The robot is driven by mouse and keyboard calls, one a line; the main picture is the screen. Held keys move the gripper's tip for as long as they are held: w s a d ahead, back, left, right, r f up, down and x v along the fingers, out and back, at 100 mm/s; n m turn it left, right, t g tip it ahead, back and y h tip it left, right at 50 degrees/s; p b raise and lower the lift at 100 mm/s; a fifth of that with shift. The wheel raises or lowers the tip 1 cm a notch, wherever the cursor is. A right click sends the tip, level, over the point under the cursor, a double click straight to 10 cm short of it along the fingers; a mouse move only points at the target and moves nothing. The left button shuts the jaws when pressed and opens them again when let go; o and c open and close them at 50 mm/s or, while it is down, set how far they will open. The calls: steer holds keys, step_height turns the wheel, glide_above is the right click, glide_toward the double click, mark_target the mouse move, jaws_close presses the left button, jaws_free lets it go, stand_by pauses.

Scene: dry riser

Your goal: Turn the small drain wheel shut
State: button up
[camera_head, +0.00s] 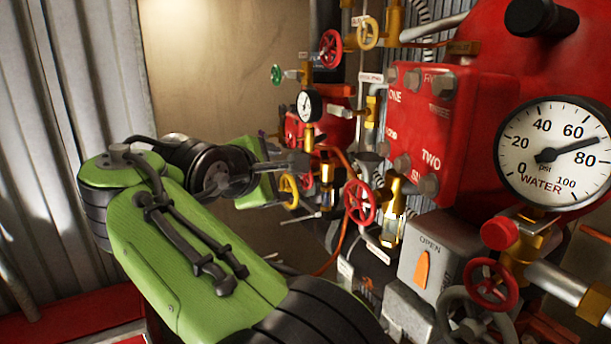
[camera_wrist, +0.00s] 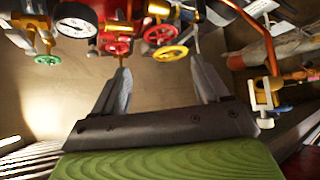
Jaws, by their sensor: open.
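Several small handwheels are in view, and I cannot read a label that marks one as the drain wheel. A small yellow wheel (camera_head: 289,191) is right by my gripper (camera_head: 300,165) in the head view. In the wrist view a yellow wheel (camera_wrist: 168,53) lies just beyond and between the fingertips of my gripper (camera_wrist: 160,66), with a red wheel (camera_wrist: 160,35) behind it. My gripper is open and nothing is between its fingers. A larger red wheel (camera_head: 359,202) stands to the right of it in the head view. Contact with the yellow wheel cannot be told.
A copper pipe (camera_wrist: 250,30) and a clamp-like fitting (camera_wrist: 265,95) are to the right in the wrist view. The red tank (camera_head: 480,130), the large water gauge (camera_head: 553,153) and a grey OPEN box (camera_head: 425,250) are at the right. Corrugated wall (camera_head: 70,80) stands left.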

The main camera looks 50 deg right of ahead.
mark_target(306, 177)
steer(key=x, duration=1.5)
steer(key=shift+d+f, duration=0.15)
steer(key=shift+d, duration=0.2)
steer(key=shift+a, duration=0.1)
steer(key=c, duration=0.7)
steer(key=shift+o, duration=0.2)
